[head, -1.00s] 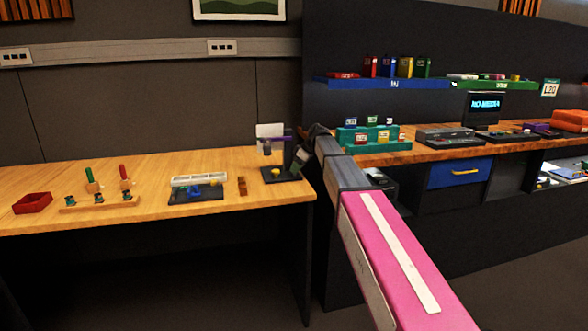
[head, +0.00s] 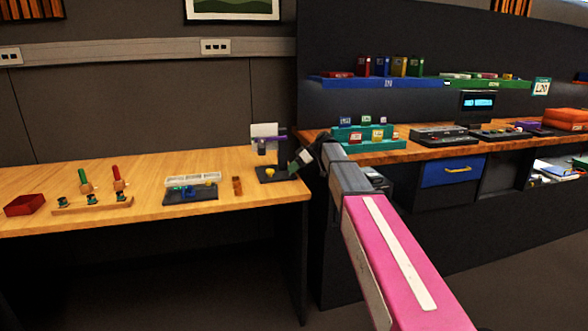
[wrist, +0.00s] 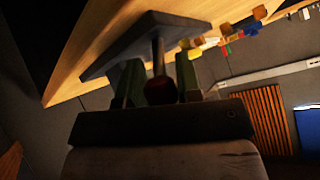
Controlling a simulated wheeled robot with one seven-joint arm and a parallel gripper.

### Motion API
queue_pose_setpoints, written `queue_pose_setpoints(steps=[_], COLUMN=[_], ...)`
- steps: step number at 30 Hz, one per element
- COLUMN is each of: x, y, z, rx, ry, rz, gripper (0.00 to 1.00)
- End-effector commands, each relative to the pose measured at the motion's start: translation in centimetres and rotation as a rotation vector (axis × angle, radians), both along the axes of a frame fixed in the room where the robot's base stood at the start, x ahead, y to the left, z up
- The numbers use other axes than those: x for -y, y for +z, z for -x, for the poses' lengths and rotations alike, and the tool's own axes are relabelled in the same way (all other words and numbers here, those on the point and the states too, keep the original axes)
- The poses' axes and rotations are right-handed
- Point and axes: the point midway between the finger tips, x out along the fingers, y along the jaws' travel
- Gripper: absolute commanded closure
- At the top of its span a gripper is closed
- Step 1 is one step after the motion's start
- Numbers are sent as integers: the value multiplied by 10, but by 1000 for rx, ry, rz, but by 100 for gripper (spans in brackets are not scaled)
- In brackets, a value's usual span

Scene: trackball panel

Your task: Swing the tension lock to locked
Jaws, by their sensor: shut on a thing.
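A small dark stand (head: 272,174) with a yellow round part on its base, an upright post and a purple arm stands at the right end of the wooden table. My gripper (head: 302,158) is at the stand's right side, small in the head view. In the wrist view, the fingers of my gripper (wrist: 158,80) are on both sides of a thin rod with a dark reddish ball end (wrist: 160,91), and are shut on it. The rod runs to a grey plate (wrist: 125,48). I cannot tell from the frames which position the tension lock is in.
On the wooden table (head: 110,218) are a red tray (head: 25,205), a peg rack (head: 93,205) and a dark base with a white tray (head: 190,194). A brown block (head: 237,186) lies left of the stand. A second bench (head: 410,147) is at right.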

Motion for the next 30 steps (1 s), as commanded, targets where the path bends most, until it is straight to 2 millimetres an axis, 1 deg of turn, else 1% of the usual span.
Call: queue_pose_setpoints(steps=[3,4,5,6,13,17,20,24,25,30], x=[1,1,1,1,1,1,1,1,-4,-28], y=[0,0,0,0,0,6,18,44,46,64], z=[-3,-3,-3,-3,-1,-1,-2,-3,5,30], rx=[2,3,3,2,2,2,3,5,4,1], ry=[-6,-7,-7,-6,-3,-3,-2,-5,-3,0], rz=[1,2,2,1,1,1,1,2,1,1], gripper=[100,58,48,47,47,47,47,47,47,47])
